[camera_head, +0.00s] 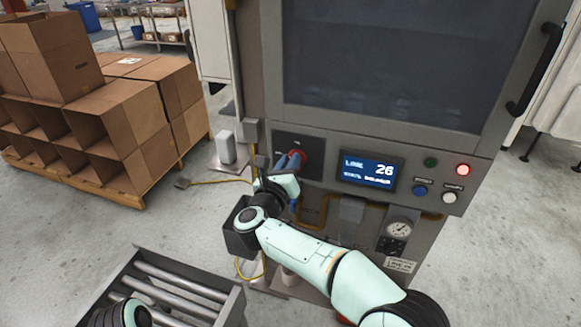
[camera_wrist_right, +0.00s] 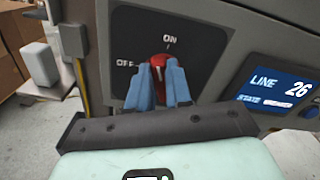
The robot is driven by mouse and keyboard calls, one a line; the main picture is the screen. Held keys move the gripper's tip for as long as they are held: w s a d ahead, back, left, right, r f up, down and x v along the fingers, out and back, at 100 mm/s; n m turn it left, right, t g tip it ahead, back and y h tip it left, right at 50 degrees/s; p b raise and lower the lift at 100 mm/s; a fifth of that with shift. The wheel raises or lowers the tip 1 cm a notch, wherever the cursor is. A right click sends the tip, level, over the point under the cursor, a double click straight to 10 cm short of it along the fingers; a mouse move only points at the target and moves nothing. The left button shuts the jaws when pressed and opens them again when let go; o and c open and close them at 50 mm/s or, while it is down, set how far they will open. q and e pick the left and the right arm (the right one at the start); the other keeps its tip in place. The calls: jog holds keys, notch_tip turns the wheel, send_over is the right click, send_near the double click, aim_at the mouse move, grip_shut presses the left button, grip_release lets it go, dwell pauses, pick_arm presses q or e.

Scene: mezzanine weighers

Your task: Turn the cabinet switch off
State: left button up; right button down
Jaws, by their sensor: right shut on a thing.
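The cabinet switch is a red rotary knob (camera_wrist_right: 158,61) on a dark plate (camera_wrist_right: 203,42) marked ON at the top and OFF at the left. In the head view the red knob (camera_head: 301,155) shows on the cabinet (camera_head: 330,120), left of the display. My right gripper (camera_head: 291,161) reaches it from the front and is shut on it. In the wrist view the blue fingers of my right gripper (camera_wrist_right: 160,72) stand on both sides of the knob and hide its lower part. I cannot tell exactly where the knob points. My left gripper is not in view.
The display (camera_head: 369,172) reads LINE 26. A red lamp (camera_head: 463,170) is bright and a green one (camera_head: 431,162) is dark. Blue and white buttons and a gauge (camera_head: 399,230) sit nearby. A roller conveyor (camera_head: 180,285) stands at lower left, cardboard boxes (camera_head: 120,115) behind.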

jog(key=shift+w+a+f+n+p, duration=0.2)
jog(key=shift+n+p, duration=0.25)
jog(key=shift+n, duration=1.75)
jog(key=shift+s+a+f+n+p, duration=0.1)
jog(key=shift+f+n+p, duration=0.3)
jog(key=shift+n, duration=1.8)
jog(key=shift+w+a+f+n+p, duration=0.1)
jog(key=shift+n+p, duration=0.45)
jog(key=shift+n, duration=1.65)
jog(key=shift+f, duration=0.1)
jog(key=c, duration=1)
grip_release()
jog(key=shift+c, duration=0.2)
jog(key=shift+s, duration=0.1)
jog(key=b+v, duration=0.2)
jog(key=v, duration=1.1)
jog(key=shift+s+b, duration=0.15)
jog(key=shift+b, duration=0.15)
